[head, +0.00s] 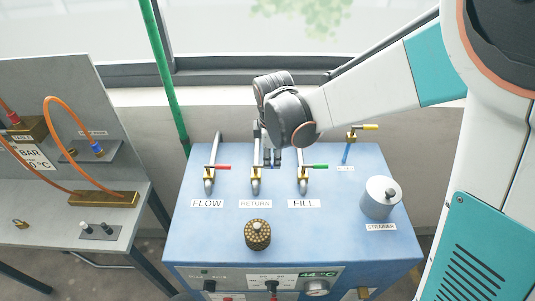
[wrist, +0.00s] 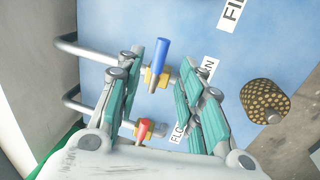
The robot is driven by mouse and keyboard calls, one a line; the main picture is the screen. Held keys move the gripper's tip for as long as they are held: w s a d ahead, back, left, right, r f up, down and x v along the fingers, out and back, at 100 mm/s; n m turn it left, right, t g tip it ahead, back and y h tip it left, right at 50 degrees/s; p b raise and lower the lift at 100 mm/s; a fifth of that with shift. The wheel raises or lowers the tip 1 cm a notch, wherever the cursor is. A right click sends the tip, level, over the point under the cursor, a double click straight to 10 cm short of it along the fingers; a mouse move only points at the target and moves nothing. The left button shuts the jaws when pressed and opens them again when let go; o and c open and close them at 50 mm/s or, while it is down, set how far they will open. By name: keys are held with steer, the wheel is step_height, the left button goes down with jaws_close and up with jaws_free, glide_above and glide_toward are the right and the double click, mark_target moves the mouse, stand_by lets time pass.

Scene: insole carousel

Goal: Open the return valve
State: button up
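The return valve has a blue handle (wrist: 161,54) on a brass body (wrist: 156,79), seen in the wrist view. The handle lies across its grey pipe. In the head view the brass body (head: 256,173) stands behind the RETURN label (head: 255,203), and my gripper hides the handle. My gripper (head: 271,157) points down over this valve. In the wrist view its two teal-padded fingers (wrist: 170,60) are spread apart, with the blue handle showing between them. I see no finger touching it, but cannot tell the depth.
The red-handled FLOW valve (head: 218,166) is close on the left, the green-handled FILL valve (head: 315,166) close on the right. A strainer (head: 380,198), a brass knob (head: 257,234) and a yellow-handled valve (head: 366,128) share the blue cabinet. A bench (head: 125,225) with orange hoses stands left.

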mark_target(272, 165)
steer(key=shift+w+f+b, duration=0.25)
steer(key=shift+f+b, duration=0.35)
steer(key=shift+f, duration=0.55)
steer(key=shift+w+f+b, duration=0.25)
steer(key=shift+f+b, duration=0.3)
steer(key=shift+f, duration=0.55)
jaws_close()
